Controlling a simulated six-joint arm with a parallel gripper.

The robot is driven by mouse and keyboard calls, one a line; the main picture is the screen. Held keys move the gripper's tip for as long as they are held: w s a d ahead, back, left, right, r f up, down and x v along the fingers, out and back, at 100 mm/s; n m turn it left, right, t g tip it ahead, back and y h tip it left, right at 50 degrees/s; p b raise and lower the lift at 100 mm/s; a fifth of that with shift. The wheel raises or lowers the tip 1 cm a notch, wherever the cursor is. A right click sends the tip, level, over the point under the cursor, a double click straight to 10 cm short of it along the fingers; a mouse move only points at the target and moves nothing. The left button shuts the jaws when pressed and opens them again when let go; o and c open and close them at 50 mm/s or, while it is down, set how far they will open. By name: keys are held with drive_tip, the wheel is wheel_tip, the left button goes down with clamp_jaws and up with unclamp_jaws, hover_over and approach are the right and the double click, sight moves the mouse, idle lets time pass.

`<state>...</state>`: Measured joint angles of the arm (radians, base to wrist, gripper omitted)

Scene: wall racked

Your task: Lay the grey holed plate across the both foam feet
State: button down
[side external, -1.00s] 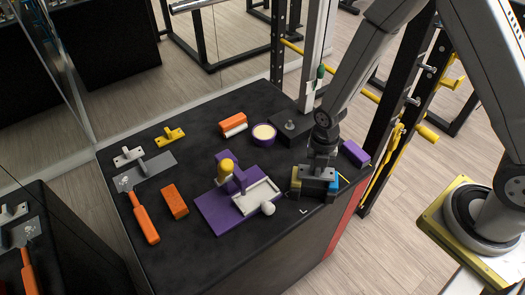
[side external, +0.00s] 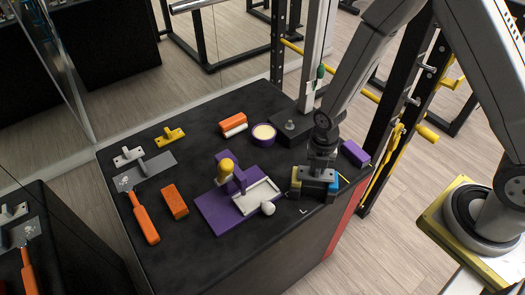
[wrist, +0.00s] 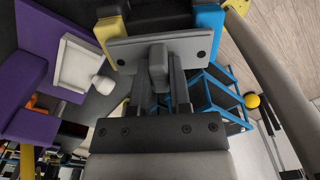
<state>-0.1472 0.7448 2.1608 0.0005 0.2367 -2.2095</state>
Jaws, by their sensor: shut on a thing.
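My gripper (wrist: 159,80) is shut on the raised grey tab of the grey holed plate (wrist: 125,49), which has a hole near each end. In the wrist view the plate spans from the yellow foam foot (wrist: 107,34) to the blue foam foot (wrist: 208,30), overlapping both. In the side view the yellow foot (side external: 295,186) and blue foot (side external: 333,188) show at either side under my gripper (side external: 319,168), near the table's right edge. I cannot tell whether the plate touches both feet.
A purple base (side external: 217,213) with a white tray (side external: 257,194) stands left of my gripper. A purple block (side external: 354,152) is to its right and a dark block with a peg (side external: 290,128) behind. Orange pieces (side external: 174,201) lie further left.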

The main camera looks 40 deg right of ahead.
drive_tip(key=shift+f, duration=0.4)
drive_tip(key=shift+c, duration=2.4)
unclamp_jaws()
drive_tip(key=shift+r, duration=0.15)
drive_tip(key=shift+r, duration=3.75)
